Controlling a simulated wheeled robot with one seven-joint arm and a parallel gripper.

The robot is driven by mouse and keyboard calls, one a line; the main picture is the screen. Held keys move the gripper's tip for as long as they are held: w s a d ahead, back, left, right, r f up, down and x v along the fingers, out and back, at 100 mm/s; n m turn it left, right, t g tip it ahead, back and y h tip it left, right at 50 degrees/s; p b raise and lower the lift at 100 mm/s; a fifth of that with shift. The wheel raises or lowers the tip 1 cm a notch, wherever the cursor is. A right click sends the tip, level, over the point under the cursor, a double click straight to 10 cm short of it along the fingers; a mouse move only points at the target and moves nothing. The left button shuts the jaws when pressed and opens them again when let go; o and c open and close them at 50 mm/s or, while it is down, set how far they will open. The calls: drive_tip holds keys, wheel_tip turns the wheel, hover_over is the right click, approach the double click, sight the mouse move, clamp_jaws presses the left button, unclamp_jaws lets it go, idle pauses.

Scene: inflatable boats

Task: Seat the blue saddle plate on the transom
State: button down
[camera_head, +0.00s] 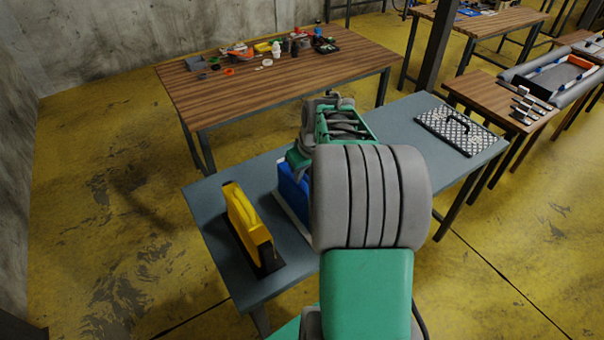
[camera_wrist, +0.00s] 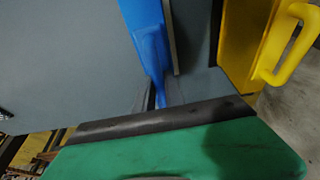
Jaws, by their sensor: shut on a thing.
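The blue saddle plate (camera_head: 291,190) shows at the left of my arm in the head view, low over the grey table, partly hidden by the arm. In the wrist view the blue plate (camera_wrist: 143,35) runs down to my gripper (camera_wrist: 157,98), which is shut on its narrow lower part. My gripper's fingers are hidden in the head view. A pale edge (camera_head: 292,219) shows just below the plate; I cannot tell whether they touch. No transom can be made out for certain; a grey inflatable boat (camera_head: 543,87) lies at the far right.
A yellow case-like thing with a handle (camera_head: 246,222) stands on the grey table (camera_head: 215,205) close to the left; it also shows in the wrist view (camera_wrist: 238,40). A checkered plate with a handle (camera_head: 458,131) lies at the table's right end. A wooden table (camera_head: 240,90) with small items stands behind.

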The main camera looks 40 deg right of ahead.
drive_tip(key=shift+r, duration=0.1)
wheel_tip(320, 180, up, 16)
drive_tip(key=p, duration=0.9)
drive_tip(key=shift+f, duration=0.25)
idle(0.7)
